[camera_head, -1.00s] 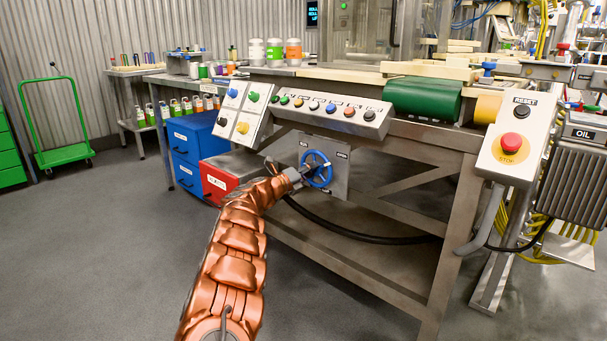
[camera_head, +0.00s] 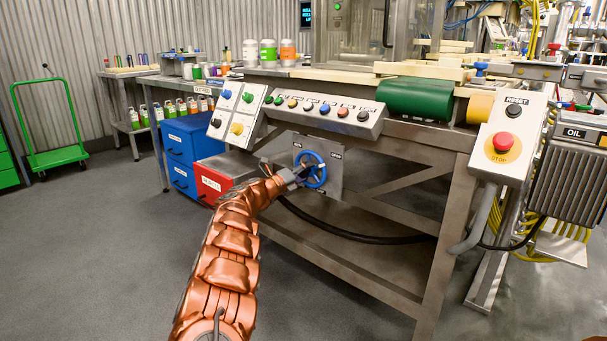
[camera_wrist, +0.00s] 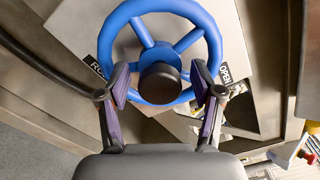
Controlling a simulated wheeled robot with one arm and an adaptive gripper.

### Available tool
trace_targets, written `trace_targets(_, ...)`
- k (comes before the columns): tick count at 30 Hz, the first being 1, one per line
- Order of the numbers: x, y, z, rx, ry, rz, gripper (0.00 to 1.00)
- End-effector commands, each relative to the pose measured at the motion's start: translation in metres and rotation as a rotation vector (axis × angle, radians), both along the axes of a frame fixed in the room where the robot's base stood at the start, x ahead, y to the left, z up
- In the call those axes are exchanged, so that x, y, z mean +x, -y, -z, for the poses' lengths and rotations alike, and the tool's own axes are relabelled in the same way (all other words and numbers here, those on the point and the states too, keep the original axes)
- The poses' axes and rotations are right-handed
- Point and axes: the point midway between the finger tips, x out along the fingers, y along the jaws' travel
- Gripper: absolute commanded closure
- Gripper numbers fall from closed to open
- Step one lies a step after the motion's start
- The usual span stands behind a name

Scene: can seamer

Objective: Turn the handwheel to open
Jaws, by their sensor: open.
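The blue handwheel (camera_head: 311,169) is mounted on a grey metal plate (camera_head: 331,183) under the machine's front edge. In the wrist view the handwheel (camera_wrist: 205,28) shows a blue rim, spokes and a dark hub knob (camera_wrist: 160,83). A label reading OPEN (camera_wrist: 226,76) is on the plate at the right, and another label is partly hidden at the left. My gripper (camera_wrist: 164,88) is open, its two fingers on either side of the hub at the near part of the rim. I cannot tell whether the fingers touch the rim. In the head view my gripper (camera_head: 300,172) is at the wheel.
Above the wheel is a sloped button panel (camera_head: 322,113). A red drawer box (camera_head: 212,184) and a blue cabinet (camera_head: 186,155) stand to the left. A black hose (camera_head: 350,236) hangs below the wheel. A stop-button box (camera_head: 507,138) is at right. The floor at left is open.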

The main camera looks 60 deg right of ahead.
Motion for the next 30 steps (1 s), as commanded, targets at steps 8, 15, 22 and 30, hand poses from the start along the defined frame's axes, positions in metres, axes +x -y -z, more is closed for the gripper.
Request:
trace_targets(8,0.003,-0.012,-0.001,0.001,0.002,-0.003,0.34)
trace_targets(15,0.007,-0.035,-0.001,0.002,0.002,-0.002,0.34)
trace_targets(22,0.01,-0.055,0.0,0.002,0.0,-0.004,0.34)
trace_targets(30,0.012,-0.077,0.001,0.004,0.0,0.001,0.34)
